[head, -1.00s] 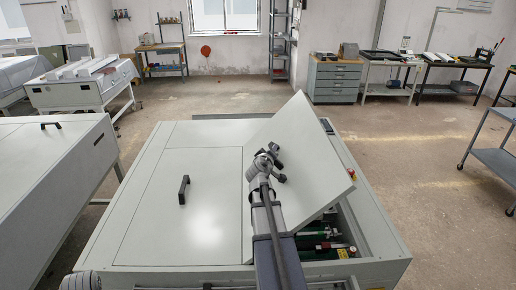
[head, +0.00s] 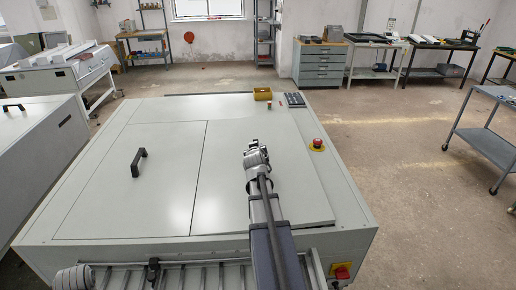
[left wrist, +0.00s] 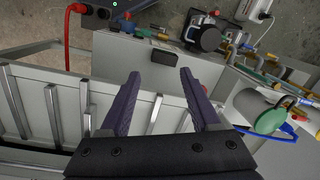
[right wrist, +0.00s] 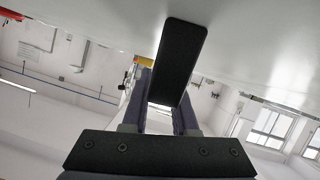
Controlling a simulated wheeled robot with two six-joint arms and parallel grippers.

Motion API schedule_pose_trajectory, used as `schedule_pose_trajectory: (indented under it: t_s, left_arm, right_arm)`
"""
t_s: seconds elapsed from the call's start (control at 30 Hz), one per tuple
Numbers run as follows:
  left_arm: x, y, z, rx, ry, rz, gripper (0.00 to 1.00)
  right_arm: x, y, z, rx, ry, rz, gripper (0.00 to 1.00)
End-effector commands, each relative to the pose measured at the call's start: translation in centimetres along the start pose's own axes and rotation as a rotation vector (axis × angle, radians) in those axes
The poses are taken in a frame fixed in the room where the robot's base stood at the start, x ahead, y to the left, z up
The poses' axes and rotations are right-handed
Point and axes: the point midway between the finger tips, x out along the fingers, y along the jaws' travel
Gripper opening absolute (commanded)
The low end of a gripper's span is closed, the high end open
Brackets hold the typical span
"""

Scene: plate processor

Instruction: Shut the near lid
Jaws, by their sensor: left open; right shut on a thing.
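The near lid (head: 222,185) is the right-hand pale grey panel on top of the plate processor (head: 345,215) in the head view. It lies down flat or almost flat; I cannot tell whether a thin gap is left at its edge. My right gripper (head: 256,150) is over the lid. In the right wrist view my right gripper (right wrist: 163,95) is shut on the lid's black handle (right wrist: 183,55), with the pale lid surface behind it. My left gripper (left wrist: 159,76) is open and empty in the left wrist view, above the slatted rack at the processor's front.
The left panel (head: 105,190) is flat, with a black handle (head: 138,162). A red emergency button (head: 318,143), a keypad (head: 295,100) and a yellow box (head: 262,94) are on the processor's right and far parts. A grey trolley (head: 487,145) stands right, across clear floor.

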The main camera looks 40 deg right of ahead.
Motion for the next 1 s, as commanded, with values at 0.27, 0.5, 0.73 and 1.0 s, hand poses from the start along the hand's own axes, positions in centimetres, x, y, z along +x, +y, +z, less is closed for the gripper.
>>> schedule_pose_trajectory:
  t_s: [0.27,0.5,0.73,1.0]
  left_arm:
    - [1.65,0.15,-0.09,-0.001,0.0,0.0,0.63]
    - [1.77,0.17,-0.1,-0.001,0.0,0.0,0.63]
    - [1.79,0.17,-0.1,-0.001,0.0,0.0,0.63]
    - [1.78,0.17,-0.1,-0.001,0.0,0.0,0.63]
  right_arm:
    - [0.65,-0.4,1.45,-0.005,0.0,0.002,0.0]
    - [0.68,-0.46,1.61,-0.005,-0.002,0.002,0.0]
    - [0.66,-0.45,1.7,-0.004,-0.004,0.002,0.0]
    - [0.67,-0.48,1.62,-0.003,-0.002,0.002,0.54]
